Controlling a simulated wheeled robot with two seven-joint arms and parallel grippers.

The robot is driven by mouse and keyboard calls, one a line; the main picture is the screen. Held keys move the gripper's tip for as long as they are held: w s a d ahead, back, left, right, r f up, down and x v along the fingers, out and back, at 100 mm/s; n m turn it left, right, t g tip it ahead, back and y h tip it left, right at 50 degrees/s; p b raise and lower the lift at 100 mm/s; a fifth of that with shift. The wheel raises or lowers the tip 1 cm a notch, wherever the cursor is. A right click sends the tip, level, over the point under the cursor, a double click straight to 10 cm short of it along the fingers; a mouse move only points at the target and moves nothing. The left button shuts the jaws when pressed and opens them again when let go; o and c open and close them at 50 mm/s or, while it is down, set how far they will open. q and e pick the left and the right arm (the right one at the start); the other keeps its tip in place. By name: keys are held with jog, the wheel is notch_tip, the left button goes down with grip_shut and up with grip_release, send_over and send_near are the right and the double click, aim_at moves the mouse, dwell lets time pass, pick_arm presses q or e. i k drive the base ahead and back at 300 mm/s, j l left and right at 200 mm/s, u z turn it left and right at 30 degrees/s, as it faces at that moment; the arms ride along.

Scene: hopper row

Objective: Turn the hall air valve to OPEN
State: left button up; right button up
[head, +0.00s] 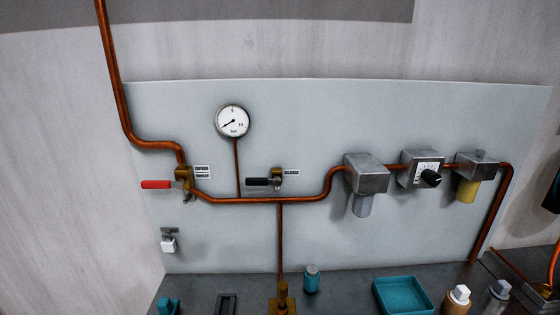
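A brass valve (183,178) sits in the copper pipe at the left of the grey wall panel. Its red lever (156,184) points left, level and across the pipe, which runs downward there. A two-line white label (202,172) is beside it, too small to read. A second valve (277,178) with a black lever (257,182) pointing left is just above the main pipe; its label (291,173) is also unreadable. I cannot tell from the labels which is the hall air valve. Neither of my grippers is in view.
A round gauge (232,121) has its needle pointing lower left. A padlock-like white item (168,244) hangs below the red lever. Filter (365,170), regulator (424,170) and yellow-bowled unit (468,188) line the right. A teal tray (404,282) and small bottles stand on the bench.

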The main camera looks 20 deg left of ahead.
aim_at(145, 184)
jog(key=u, duration=1.4)
